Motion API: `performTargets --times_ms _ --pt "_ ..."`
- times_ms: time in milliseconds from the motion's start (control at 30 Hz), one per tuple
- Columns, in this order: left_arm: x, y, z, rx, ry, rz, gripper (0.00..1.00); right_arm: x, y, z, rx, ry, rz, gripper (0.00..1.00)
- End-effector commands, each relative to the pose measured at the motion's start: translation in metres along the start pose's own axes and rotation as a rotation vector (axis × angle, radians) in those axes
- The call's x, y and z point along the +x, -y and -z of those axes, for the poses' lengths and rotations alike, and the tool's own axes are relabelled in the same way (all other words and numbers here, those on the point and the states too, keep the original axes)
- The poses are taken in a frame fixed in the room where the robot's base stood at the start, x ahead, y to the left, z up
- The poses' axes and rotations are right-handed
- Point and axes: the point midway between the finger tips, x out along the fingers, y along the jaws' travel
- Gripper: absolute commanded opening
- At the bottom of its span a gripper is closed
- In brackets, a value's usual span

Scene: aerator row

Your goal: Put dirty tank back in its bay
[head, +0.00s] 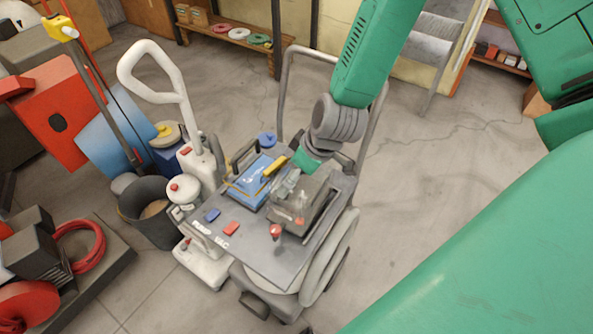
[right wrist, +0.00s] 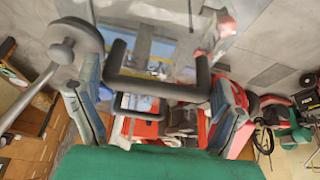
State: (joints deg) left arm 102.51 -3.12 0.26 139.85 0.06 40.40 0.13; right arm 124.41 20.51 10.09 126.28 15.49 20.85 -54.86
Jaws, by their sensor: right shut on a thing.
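A grey, partly clear tank (head: 303,207) is over the right part of the dark top deck (head: 255,252) of a wheeled machine. It looks like the dirty tank. My right gripper (head: 303,168) is at its far side. In the right wrist view, the clear tank (right wrist: 185,72) is ahead of my fingers, and its black loop handle (right wrist: 160,88) is between them; my right gripper is shut on it. A blue unit with a yellow handle (head: 252,186) is left of the tank on the deck. The bay is not clearly visible, and I cannot tell whether the tank is seated. My left gripper is not in view.
A white-handled unit (head: 150,55) and dark bucket (head: 150,210) crowd the left. Open floor lies to the right.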

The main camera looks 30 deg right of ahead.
Motion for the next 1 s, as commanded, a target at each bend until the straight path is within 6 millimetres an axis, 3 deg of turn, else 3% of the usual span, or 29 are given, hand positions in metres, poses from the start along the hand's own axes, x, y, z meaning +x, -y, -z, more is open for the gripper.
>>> performTargets --times_ms 1000 --pt "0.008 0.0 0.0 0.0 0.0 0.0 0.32 0.012 0.0 -0.004 0.0 -0.001 -0.001 0.37"
